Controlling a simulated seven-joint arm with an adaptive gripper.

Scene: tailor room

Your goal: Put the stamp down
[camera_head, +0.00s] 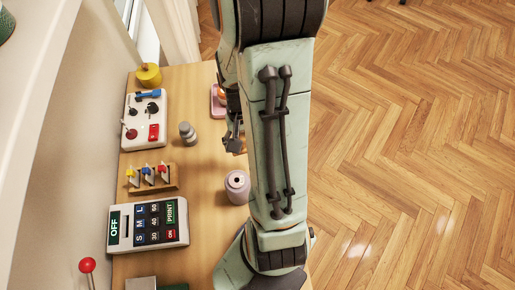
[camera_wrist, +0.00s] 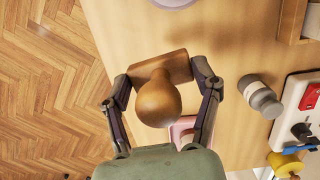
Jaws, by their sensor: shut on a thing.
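The stamp (camera_wrist: 158,100) has a round wooden knob on a rectangular wooden block. It sits between the two fingers of my gripper (camera_wrist: 160,74) in the wrist view, and the fingers are shut on the sides of its block. A soft shadow lies on the wooden table (camera_wrist: 130,28) apart from the stamp, so the stamp appears held above the tabletop. In the head view my gripper (camera_head: 234,137) is over the table's right part, partly hidden by my arm. Only a sliver of the stamp shows there. The stamp's underside is hidden.
A pink holder (camera_head: 217,108) is close behind my gripper. A grey cylinder (camera_head: 188,133) and a pale spool (camera_head: 237,184) stand nearby. A switch panel (camera_head: 141,110), a small wooden rack (camera_head: 155,180) and a keypad box (camera_head: 148,224) line the left. Bare tabletop lies between.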

